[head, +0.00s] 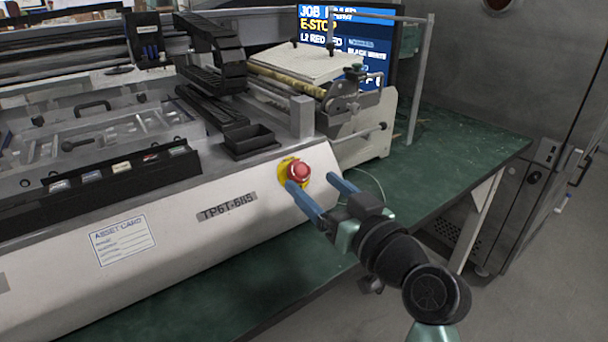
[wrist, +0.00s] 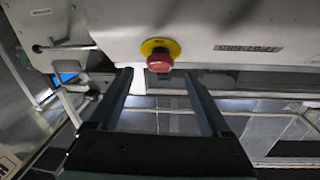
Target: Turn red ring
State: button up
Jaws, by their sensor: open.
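The red ring is the red emergency-stop knob (head: 299,173) on a yellow round plate (head: 284,168), on the sloped white front of the machine. In the wrist view the red knob (wrist: 160,62) and its yellow plate (wrist: 150,44) show just beyond the fingertips, between the two finger lines. My gripper (head: 310,182) is open, with its blue fingers pointing at the knob. One fingertip overlaps the knob's lower left edge in the head view. I cannot tell whether either finger touches it. In the wrist view my gripper (wrist: 158,72) holds nothing.
The white machine (head: 185,215) stands on a green table (head: 455,150). A label plate (head: 227,207) and an asset card (head: 123,239) are on its front. A screen (head: 372,35) reading E-STOP stands behind. A grey cabinet (head: 530,70) is at right. The green tabletop right of the machine is clear.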

aim_at(302, 171)
jog(key=shift+x, duration=2.3)
jog(key=shift+c, duration=0.2)
grip_shut()
jog(key=shift+r+p, duration=0.15)
jog(key=shift+p, duration=0.15)
